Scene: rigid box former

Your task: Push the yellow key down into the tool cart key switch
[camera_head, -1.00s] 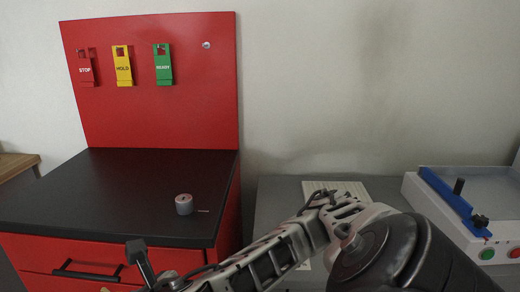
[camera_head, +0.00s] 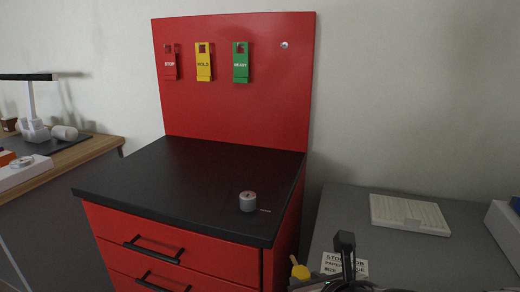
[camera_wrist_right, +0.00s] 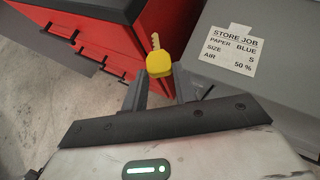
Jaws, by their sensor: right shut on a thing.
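The key switch (camera_head: 248,202) is a short grey cylinder standing on the black top of the red tool cart (camera_head: 160,185), near its right front corner. The yellow key (camera_wrist_right: 159,63) is held in my right gripper (camera_wrist_right: 158,83), its yellow head between the two dark fingers and its metal shank pointing away from the gripper. The key also shows low in the head view (camera_head: 300,271), right of the cart and well apart from the switch. Most of my right gripper is cut off by the lower edge there. My left gripper is out of view.
Red, yellow and green tags (camera_head: 204,62) hang on the cart's upright red panel. A grey table (camera_head: 400,250) right of the cart bears a white ribbed pad (camera_head: 409,214) and a store job card (camera_wrist_right: 230,48). The cart top around the switch is clear.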

